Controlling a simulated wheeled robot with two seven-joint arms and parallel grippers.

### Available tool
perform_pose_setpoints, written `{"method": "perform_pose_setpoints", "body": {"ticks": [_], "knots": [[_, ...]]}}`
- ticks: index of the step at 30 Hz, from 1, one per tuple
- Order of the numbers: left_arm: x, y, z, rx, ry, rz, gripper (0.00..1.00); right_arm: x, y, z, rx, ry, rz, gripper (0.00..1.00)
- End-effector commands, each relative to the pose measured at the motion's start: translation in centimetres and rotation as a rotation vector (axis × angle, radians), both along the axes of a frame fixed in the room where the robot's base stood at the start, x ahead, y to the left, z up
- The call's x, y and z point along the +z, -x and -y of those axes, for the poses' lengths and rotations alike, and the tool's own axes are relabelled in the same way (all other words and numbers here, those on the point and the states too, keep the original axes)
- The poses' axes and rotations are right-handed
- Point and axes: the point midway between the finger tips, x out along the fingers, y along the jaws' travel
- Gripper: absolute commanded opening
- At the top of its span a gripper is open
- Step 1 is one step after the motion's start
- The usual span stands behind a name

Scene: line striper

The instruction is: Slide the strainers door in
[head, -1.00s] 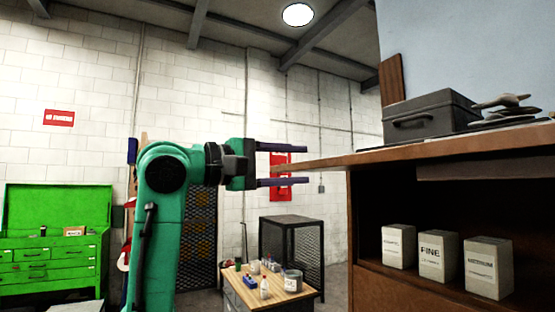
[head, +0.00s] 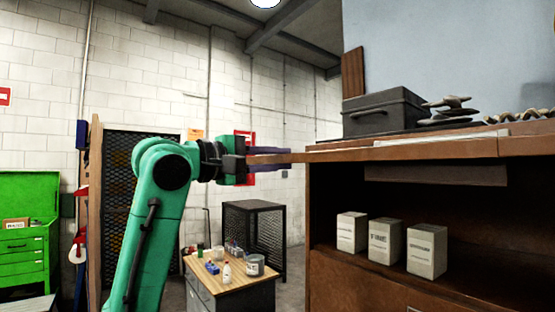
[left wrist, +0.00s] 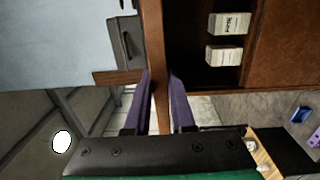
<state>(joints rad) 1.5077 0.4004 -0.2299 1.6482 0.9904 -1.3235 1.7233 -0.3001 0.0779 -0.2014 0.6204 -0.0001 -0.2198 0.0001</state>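A brown wooden board (head: 430,147) lies level above the open cupboard compartment and juts out past its left side; it looks like the raised door, but I cannot tell where it meets the cabinet top. My left gripper (head: 268,158) is at the board's left end, one finger above and one below. In the left wrist view, the purple fingers (left wrist: 166,105) lie close against both faces of the board (left wrist: 155,60), closed on its edge. Inside the compartment stand white labelled boxes (head: 385,241), also in the left wrist view (left wrist: 226,55). My right gripper is not in view.
A grey case (head: 383,112) and stacked dark items (head: 450,110) sit on top of the cabinet. A wooden-topped cart (head: 232,284) with bottles and a black mesh cabinet (head: 253,235) stand beyond my left arm. A green tool chest (head: 25,245) is at far left.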

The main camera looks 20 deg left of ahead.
Motion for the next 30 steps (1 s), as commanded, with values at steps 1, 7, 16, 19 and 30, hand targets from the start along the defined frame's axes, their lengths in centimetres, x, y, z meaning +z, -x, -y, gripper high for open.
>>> {"method": "perform_pose_setpoints", "body": {"ticks": [1, 7, 16, 19, 30], "knots": [[0.0, 0.0, 0.0, 0.001, 0.000, 0.000, 0.00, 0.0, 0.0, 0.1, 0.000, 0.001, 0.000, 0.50], [0.3, -1.0, 0.7, 0.001, 0.002, -0.001, 0.00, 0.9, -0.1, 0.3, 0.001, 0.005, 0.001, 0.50], [0.3, -3.2, 2.3, -0.001, 0.001, -0.001, 0.00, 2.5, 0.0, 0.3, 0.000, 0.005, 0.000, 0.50], [0.3, -3.8, 2.8, -0.001, -0.001, -0.001, 0.00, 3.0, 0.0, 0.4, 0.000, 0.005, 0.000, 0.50], [-0.1, -5.7, 4.2, 0.000, -0.001, -0.002, 0.00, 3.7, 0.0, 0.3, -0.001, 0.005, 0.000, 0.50]]}}
